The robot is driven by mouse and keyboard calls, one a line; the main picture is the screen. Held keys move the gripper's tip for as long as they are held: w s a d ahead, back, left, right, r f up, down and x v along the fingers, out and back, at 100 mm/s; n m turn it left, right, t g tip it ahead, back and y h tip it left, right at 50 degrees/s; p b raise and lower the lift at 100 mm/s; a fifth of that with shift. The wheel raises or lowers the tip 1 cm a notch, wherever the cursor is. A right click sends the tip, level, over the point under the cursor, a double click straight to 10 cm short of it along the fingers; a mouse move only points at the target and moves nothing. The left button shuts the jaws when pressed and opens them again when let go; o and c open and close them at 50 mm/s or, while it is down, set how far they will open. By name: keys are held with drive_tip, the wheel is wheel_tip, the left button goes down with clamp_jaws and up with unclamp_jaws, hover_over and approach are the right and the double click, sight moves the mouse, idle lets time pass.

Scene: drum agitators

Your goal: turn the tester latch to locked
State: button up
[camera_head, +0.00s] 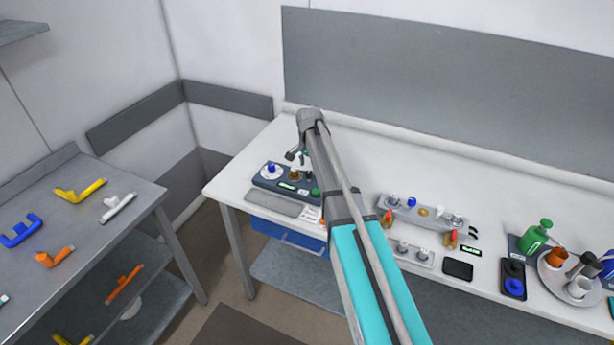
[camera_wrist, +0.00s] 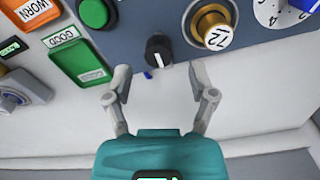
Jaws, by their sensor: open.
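The tester (camera_head: 287,183) is a dark box at the left end of the white bench. In the wrist view, a small black knob (camera_wrist: 158,50) with a white line is on its edge, and seems to be the latch. I cannot read which position is locked. My gripper (camera_wrist: 160,75) is open and empty, one finger on each side of the knob and apart from it. In the head view, my gripper (camera_head: 299,160) hangs over the tester and partly hides it.
A brass knob (camera_wrist: 214,27) marked 72 stands close to the right finger in the wrist view. A green button (camera_wrist: 97,12) and a green GOOD label (camera_wrist: 78,60) are at left. A grey fixture (camera_head: 424,213) stands farther right on the bench.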

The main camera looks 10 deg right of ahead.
drive_tip(key=shift+f+b, duration=0.85)
drive_tip(key=shift+f, duration=0.3)
clamp_jaws()
drive_tip(key=shift+a, duration=0.15)
